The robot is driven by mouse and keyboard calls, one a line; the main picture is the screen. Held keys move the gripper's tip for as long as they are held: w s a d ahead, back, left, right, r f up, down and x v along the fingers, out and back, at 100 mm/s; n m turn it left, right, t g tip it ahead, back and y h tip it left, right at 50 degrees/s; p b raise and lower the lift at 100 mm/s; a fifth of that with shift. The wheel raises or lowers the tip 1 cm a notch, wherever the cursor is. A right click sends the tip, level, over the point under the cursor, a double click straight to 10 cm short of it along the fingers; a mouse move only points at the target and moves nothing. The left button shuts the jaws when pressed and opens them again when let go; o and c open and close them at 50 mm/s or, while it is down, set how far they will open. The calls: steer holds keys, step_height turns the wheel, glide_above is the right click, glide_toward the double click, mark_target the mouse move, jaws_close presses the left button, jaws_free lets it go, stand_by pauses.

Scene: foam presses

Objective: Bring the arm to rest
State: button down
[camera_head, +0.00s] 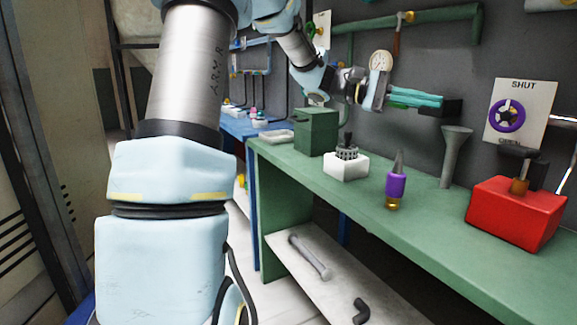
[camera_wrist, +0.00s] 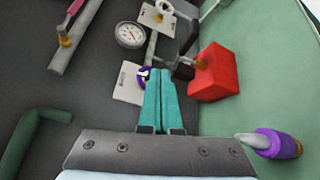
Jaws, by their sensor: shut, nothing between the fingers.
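My arm reaches from the lower left of the head view up and over toward the wall. My gripper (camera_head: 418,97) has teal fingers and is held in the air above the green bench (camera_head: 470,245), pointing right along the wall. In the wrist view, the gripper (camera_wrist: 165,132) has its two fingers together, shut with nothing between them. In the wrist view the fingertips overlap a plate with a purple ring valve (camera_wrist: 146,76) behind them. The fingers appear clear of the bench and its objects.
The bench bears a green box (camera_head: 316,132), a white block with a dark gridded top (camera_head: 346,166), a purple nozzled bottle (camera_head: 396,187), a grey funnel-topped post (camera_head: 454,158) and a red box (camera_head: 515,212). A green pipe (camera_head: 445,18) and a gauge (camera_head: 381,61) are on the wall. A lower shelf holds loose pieces.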

steer(key=s+a+f+n+t+y+p, duration=0.1)
steer(key=s+a+f+t+y+p, duration=0.1)
steer(key=a+f+y, duration=0.4)
steer(key=s+a+f+n+t+y+p, duration=0.1)
steer(key=s+a+f+t+y+p, duration=0.15)
steer(key=a+f, duration=0.6)
steer(key=s+a+f+t+y+p, duration=0.1)
steer(key=a+t+y+p, duration=0.1)
steer(key=a, duration=0.7)
steer(key=s+a+f+m+t+y+p, duration=0.1)
steer(key=a+y, duration=0.3)
steer(key=a, duration=0.6)
steer(key=shift+s+a+f+m+t+p, duration=0.3)
steer(key=shift+s+f+t+p, duration=0.1)
steer(key=shift+f+t, duration=0.4)
